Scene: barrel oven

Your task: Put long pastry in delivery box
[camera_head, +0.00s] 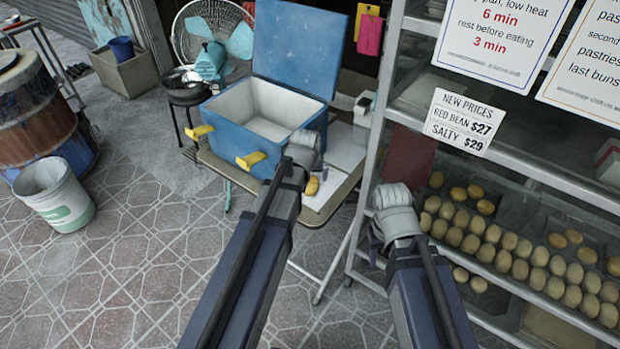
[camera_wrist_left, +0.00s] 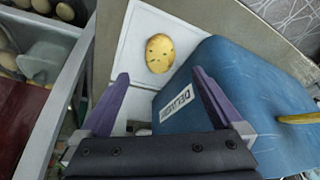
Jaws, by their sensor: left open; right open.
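The delivery box (camera_head: 222,135) is blue, with its lid up and yellow handles. Its pale inside looks empty where I can see it. A golden, oval pastry with dark specks (camera_head: 312,186) lies on a white board beside the box. It also shows in the left wrist view (camera_wrist_left: 159,53), where the box (camera_wrist_left: 235,95) with its label is to its right. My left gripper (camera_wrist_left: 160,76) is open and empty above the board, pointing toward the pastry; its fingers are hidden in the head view. My right gripper (camera_head: 377,242) is open beside the shelf rack, its fingers only partly visible.
A glass-sided rack (camera_head: 365,190) on the right holds rows of many pastries. The box stands on a small folding table (camera_head: 228,172). A fan (camera_head: 212,60), a white bucket (camera_head: 55,195) and a barrel (camera_head: 38,110) stand left. The tiled floor in front is clear.

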